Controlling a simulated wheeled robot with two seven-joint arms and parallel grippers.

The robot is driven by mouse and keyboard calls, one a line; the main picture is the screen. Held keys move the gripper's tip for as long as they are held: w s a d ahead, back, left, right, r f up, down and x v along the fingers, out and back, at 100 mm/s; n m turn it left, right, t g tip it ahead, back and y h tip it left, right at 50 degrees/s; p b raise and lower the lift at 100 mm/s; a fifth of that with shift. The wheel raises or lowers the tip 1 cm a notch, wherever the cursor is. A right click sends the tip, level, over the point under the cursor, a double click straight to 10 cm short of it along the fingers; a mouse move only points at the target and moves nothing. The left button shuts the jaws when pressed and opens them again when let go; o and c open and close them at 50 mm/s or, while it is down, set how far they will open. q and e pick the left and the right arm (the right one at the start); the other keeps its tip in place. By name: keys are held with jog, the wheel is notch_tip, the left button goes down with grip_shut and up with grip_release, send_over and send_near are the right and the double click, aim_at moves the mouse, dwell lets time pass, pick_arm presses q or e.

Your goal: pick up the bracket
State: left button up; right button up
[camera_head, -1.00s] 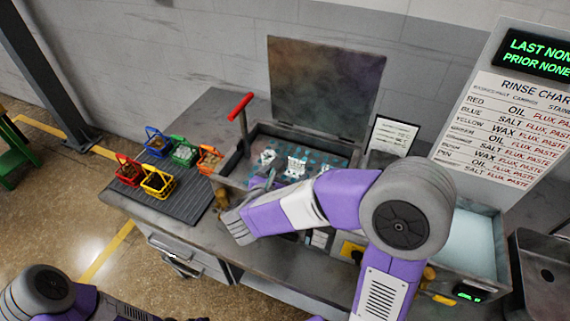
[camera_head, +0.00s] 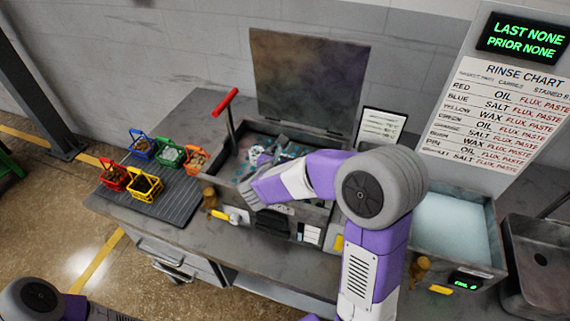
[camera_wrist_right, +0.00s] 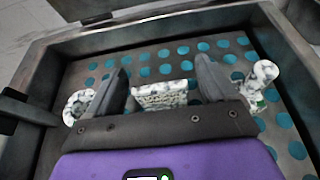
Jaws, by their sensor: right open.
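The whitish, speckled bracket (camera_wrist_right: 162,95) lies in the open box on a dark floor with teal dots. In the right wrist view it sits between the two fingers of my right gripper (camera_wrist_right: 162,72), with a gap to each side. In the head view my right gripper (camera_head: 259,160) reaches down into the box (camera_head: 309,204) and its hand hides most of the parts there. The gripper is open and empty. Only part of my left arm shows at the lower left of the head view; its gripper is out of view.
In the right wrist view, a ring-shaped part (camera_wrist_right: 78,106) lies left of the fingers and another speckled part (camera_wrist_right: 262,76) lies right. The raised lid (camera_head: 309,80) and a red-handled lever (camera_head: 226,103) border the box. Small coloured baskets (camera_head: 144,186) stand left; a basin (camera_head: 452,225) stands right.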

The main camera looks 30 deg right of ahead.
jog(key=shift+w+d+f, duration=0.3)
jog(key=shift+w+d, duration=0.1)
jog(key=shift+d, duration=0.05)
jog(key=shift+r, duration=0.1)
jog(key=c, duration=1.2)
